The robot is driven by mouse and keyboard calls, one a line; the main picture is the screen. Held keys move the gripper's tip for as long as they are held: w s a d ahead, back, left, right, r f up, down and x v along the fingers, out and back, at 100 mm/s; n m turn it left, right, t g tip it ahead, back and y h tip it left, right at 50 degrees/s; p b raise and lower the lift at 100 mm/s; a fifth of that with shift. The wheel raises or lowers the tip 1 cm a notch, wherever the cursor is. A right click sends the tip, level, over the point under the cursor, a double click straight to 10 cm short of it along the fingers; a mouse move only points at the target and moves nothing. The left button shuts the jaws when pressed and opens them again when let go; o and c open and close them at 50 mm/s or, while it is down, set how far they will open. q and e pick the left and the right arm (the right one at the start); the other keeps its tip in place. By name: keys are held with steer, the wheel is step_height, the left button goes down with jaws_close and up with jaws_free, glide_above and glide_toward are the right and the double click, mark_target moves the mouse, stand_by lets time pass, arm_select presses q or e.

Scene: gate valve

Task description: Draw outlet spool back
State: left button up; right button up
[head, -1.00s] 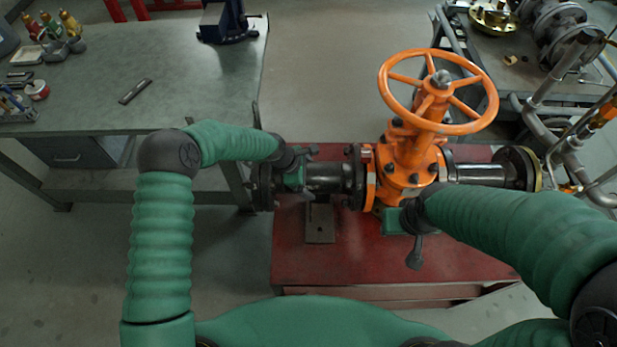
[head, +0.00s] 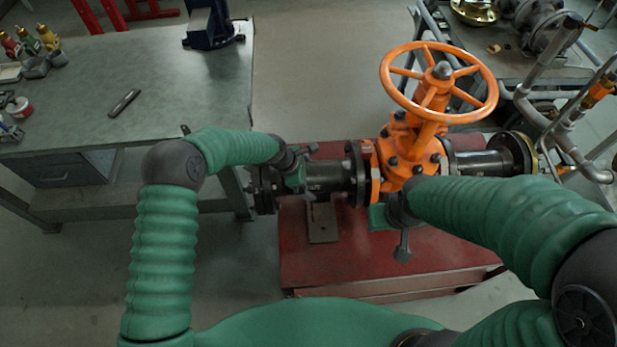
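The orange gate valve (head: 405,160) with its handwheel (head: 438,82) stands over a red bench (head: 360,262). A dark flanged spool (head: 328,180) lies level at its left; its right flange (head: 355,175) is beside the valve's orange flange (head: 374,172). I cannot tell whether the flange faces touch. Another dark spool (head: 480,163) joins the valve's right side. My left gripper (head: 293,172) is at the left spool's left part; its fingers are hard to make out. My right gripper (head: 403,208) is low in front of the valve, its fingers largely hidden, near a dark lever (head: 402,247).
A grey workbench (head: 120,95) with a vice (head: 213,25) and a small dark bar (head: 124,103) stands at the left. Grey pipework (head: 540,110) is close on the right. A support plate (head: 321,222) sits under the left spool. Floor beyond the valve is clear.

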arm_select(q)
steer(key=shift+a+r, duration=0.2)
steer(key=shift+a, duration=0.1)
steer(key=v, duration=1.6)
steer(key=s+a+r+m+y, duration=0.1)
steer(key=s+a+m+y, duration=0.3)
steer(key=s+a+m, duration=1.3)
steer(key=s+a, duration=0.1)
steer(key=s, duration=0.3)
steer(key=shift+r+m, duration=0.3)
steer(key=shift+r, duration=0.05)
